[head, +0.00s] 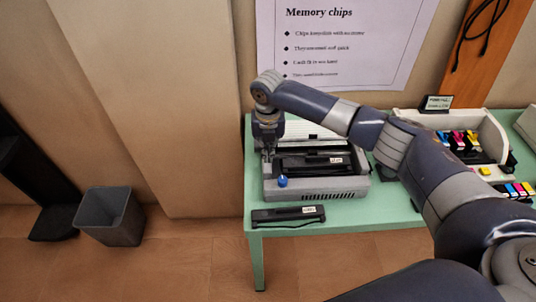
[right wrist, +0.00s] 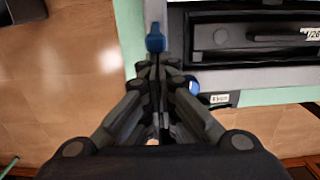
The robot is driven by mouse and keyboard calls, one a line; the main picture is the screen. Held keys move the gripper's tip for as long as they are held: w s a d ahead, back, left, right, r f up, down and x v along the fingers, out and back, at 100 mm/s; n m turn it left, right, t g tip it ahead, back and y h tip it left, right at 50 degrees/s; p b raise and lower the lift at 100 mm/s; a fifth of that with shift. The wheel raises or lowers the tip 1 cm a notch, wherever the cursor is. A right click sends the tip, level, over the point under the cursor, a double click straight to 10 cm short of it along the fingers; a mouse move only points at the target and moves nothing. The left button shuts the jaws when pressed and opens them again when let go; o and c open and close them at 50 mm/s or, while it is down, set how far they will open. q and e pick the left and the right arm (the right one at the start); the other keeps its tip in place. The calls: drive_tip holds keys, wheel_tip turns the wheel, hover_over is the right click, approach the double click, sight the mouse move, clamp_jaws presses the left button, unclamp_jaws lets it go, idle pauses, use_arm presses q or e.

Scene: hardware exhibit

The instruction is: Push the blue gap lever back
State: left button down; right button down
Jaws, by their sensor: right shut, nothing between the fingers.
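The blue gap lever (right wrist: 155,42) shows in the right wrist view as a small blue piece at the left side of the grey printer (head: 335,186). My right gripper (head: 267,157) points down at the printer's left side and is shut and empty. In the right wrist view its fingertips (right wrist: 158,62) are just below the lever in the picture; I cannot tell whether they touch it. In the head view I cannot make the lever out, and the gripper likely covers it. A round blue knob (head: 282,181) is on the printer's front left. My left gripper is not in view.
A black cartridge (head: 285,215) lies on the green table (head: 340,216) before the printer. Another open printer (head: 483,128) with coloured cartridges stands to the right. A grey bin (head: 110,216) is on the floor at left. A sign hangs behind.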

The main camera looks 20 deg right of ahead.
drive_tip(key=shift+w+d+r, duration=0.2)
drive_tip(key=shift+w+r, duration=0.1)
drive_tip(key=shift+w, duration=0.35)
drive_tip(key=shift+w+d+r, duration=0.15)
drive_tip(key=shift+w+r, duration=0.1)
drive_tip(key=shift+w, duration=0.4)
drive_tip(key=shift+w+d, duration=0.15)
drive_tip(key=shift+w, duration=0.35)
drive_tip(key=shift+s+r, duration=0.15)
drive_tip(key=shift+r, duration=0.25)
drive_tip(key=shift+r+p, duration=0.5)
drive_tip(key=shift+p, duration=0.1)
